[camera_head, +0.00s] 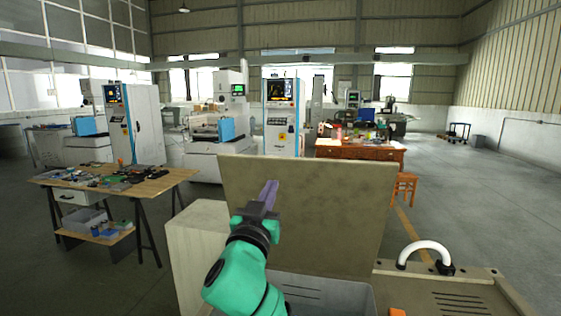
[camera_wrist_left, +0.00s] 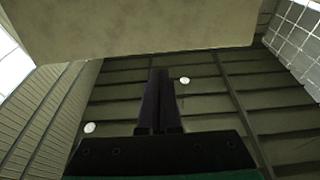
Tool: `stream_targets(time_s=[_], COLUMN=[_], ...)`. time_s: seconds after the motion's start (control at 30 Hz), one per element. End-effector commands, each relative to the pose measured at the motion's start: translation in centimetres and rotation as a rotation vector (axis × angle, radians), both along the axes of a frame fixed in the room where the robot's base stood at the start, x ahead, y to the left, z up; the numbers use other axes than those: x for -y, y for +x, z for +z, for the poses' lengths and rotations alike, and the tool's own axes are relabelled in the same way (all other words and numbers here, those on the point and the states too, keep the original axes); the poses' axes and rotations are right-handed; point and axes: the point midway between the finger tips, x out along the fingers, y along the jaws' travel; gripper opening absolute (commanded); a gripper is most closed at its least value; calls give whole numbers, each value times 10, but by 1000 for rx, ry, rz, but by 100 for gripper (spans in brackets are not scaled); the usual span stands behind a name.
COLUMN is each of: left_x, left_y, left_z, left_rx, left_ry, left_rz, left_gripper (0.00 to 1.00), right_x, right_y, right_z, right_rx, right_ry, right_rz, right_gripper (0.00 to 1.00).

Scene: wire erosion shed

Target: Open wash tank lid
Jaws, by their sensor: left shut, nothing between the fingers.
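The wash tank lid (camera_head: 320,200) is a flat beige panel that stands raised, close to upright, at the back of the tank. Its underside fills the top of the left wrist view (camera_wrist_left: 130,28). The grey tank opening (camera_head: 325,290) shows below it, partly hidden by my left arm. My left gripper (camera_head: 268,192) is shut and empty, its dark fingers pointing up in front of the lid's left part. The shut fingers also show in the left wrist view (camera_wrist_left: 158,98). I cannot tell whether they touch the lid. My right gripper is not in view.
A beige top with a white curved handle (camera_head: 426,250) and vent slots lies at the lower right. A pale cabinet side (camera_head: 195,250) stands left of the lid. A workbench with tools (camera_head: 115,182) is at the left. Open floor lies right.

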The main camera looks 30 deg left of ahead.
Motion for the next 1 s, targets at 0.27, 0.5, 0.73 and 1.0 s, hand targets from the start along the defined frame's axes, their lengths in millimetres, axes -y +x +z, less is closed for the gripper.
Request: stream_targets(time_s=[0.27,0.5,0.73,1.0], left_x=[-16,-22,-23,-28], left_y=[57,85,87,104], left_z=[22,26,24,29], left_rx=[-2,0,0,1], left_ry=[2,2,1,-2], left_rz=[4,1,0,4], left_gripper=[0,0,0,0], right_x=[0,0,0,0], right_y=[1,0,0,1], right_z=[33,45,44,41], right_rx=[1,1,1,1], right_ry=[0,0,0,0], right_rz=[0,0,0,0], right_gripper=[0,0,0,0])
